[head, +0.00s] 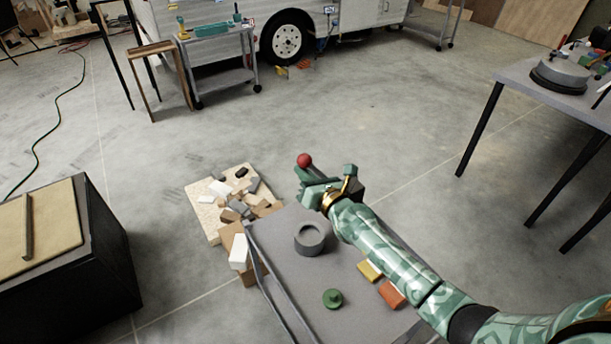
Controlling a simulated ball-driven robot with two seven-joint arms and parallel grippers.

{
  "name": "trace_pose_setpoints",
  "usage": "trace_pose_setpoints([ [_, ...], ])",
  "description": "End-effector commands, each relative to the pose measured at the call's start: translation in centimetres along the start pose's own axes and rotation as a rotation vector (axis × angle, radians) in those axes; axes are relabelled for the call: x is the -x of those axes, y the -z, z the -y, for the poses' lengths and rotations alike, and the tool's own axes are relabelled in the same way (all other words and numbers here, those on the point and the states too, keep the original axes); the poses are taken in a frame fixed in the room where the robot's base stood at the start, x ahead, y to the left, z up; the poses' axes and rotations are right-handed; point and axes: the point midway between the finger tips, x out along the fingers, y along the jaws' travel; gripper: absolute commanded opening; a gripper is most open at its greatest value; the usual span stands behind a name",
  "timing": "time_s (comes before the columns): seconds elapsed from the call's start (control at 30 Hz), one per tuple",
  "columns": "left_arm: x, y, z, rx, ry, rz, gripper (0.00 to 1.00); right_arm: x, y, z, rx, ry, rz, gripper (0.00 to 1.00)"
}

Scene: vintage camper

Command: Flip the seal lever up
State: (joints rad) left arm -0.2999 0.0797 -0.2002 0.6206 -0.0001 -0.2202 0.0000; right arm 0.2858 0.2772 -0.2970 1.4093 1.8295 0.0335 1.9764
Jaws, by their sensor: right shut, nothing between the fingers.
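A red ball (304,160) shows right beside the fingertips of my right gripper (305,182). It looks like a lever knob, but no lever arm can be made out and I cannot tell whether the gripper touches it. My right gripper is shut and empty, above the far edge of the grey table (335,285). A grey ring-shaped part (309,241) stands on the table below and near the gripper. My left gripper is out of view.
A green round knob-like piece (332,298), a yellow block (370,271) and an orange block (391,294) lie on the table, close to my right forearm. Scrap blocks (238,207) lie on a board beyond its left edge. A black cabinet (110,262) stands left.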

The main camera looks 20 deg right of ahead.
Motion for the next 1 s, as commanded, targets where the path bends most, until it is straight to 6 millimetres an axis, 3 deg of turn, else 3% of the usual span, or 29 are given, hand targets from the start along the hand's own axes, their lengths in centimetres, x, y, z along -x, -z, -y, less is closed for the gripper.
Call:
trace_pose_setpoints([
  [0.03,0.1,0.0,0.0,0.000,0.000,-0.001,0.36,-0.1,-1.5,0.4,0.000,0.009,0.026,0.00],
  [0.23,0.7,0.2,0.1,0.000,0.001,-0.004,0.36,2.3,-1.4,0.3,0.002,0.009,0.022,0.00],
  [0.7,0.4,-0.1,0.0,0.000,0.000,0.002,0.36,13.2,0.1,0.0,0.002,0.002,0.000,0.00],
  [1.0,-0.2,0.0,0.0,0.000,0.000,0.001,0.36,16.1,0.1,-0.1,0.001,-0.001,-0.001,0.00],
])
